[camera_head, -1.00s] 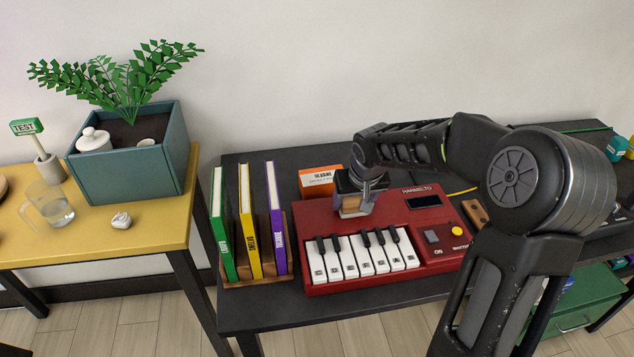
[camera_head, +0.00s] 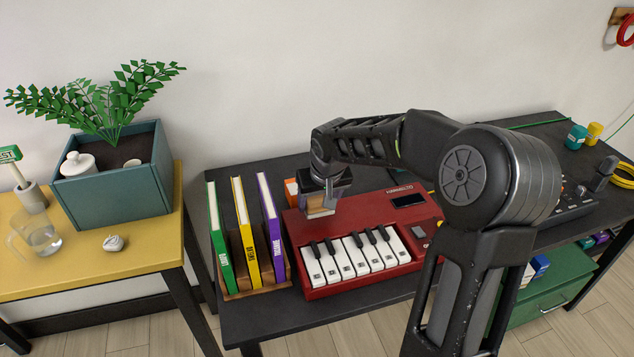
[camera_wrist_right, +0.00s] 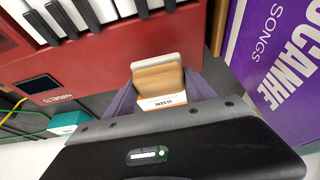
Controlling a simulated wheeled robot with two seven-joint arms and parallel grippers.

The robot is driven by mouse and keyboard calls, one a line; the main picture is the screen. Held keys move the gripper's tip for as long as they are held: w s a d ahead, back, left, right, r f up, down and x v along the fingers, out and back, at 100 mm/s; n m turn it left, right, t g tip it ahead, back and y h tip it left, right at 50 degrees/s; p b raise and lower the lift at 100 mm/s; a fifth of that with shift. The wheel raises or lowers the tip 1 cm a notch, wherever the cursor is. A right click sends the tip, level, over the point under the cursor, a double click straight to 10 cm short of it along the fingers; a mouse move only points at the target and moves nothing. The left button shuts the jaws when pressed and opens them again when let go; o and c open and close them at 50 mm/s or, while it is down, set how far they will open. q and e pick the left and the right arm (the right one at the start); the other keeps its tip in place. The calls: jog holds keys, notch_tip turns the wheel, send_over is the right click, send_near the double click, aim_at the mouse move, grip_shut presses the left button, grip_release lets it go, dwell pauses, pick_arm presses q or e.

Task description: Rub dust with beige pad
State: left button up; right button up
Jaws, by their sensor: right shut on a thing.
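My right gripper (camera_head: 322,200) is over the back left part of the red keyboard (camera_head: 365,213), behind the white keys. It is shut on the beige pad (camera_head: 320,212), a block with a pale underside. The pad (camera_wrist_right: 158,79) also shows between the fingers in the right wrist view, at the edge of the keyboard's red top (camera_wrist_right: 100,70). I cannot tell whether it touches the surface. I can make out no dust on the visible red top; the area under the pad is hidden. My left gripper is not in view.
Green, yellow and purple books (camera_head: 270,225) stand in a wooden rack close left of the keyboard. An orange box (camera_head: 291,190) is behind the gripper. The yellow table (camera_head: 150,250) at left holds a planter (camera_head: 115,190) and a glass jug (camera_head: 40,238).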

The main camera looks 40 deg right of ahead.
notch_tip(320, 180, up, 2)
jog(key=shift+w+a+p, duration=0.15)
jog(key=shift+p, duration=0.35)
jog(key=shift+r+p, duration=0.95)
jog(key=shift+r, duration=0.5)
jog(key=shift+f, duration=0.1)
